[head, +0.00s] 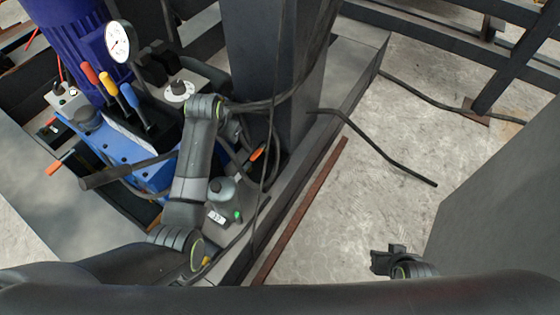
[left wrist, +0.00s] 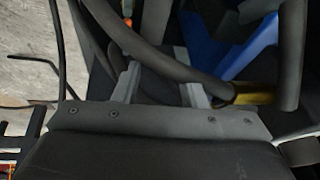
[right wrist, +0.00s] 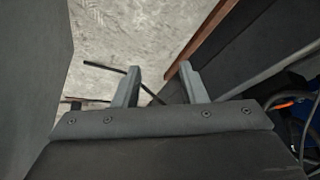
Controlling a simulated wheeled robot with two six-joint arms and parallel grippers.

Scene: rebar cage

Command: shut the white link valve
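A white round disc with a dark centre (head: 179,89) stands behind the blue machine, just left of my left wrist in the head view. It may be the white link valve, but I cannot tell for sure. My left gripper (left wrist: 158,46) shows two parted fingers in the left wrist view, with a dark hose (left wrist: 165,52) crossing at their tips. No grip on it shows. In the head view my left fingers are hidden behind the wrist. My right gripper (right wrist: 158,68) is open and empty above the floor, far right of the machine.
Coloured levers (head: 108,83), a pressure gauge (head: 120,41) and a dark handle bar (head: 125,171) crowd the blue machine (head: 142,180). A thick dark column (head: 265,60) stands right of my left wrist. Loose cables hang nearby. The concrete floor (head: 350,200) is mostly clear.

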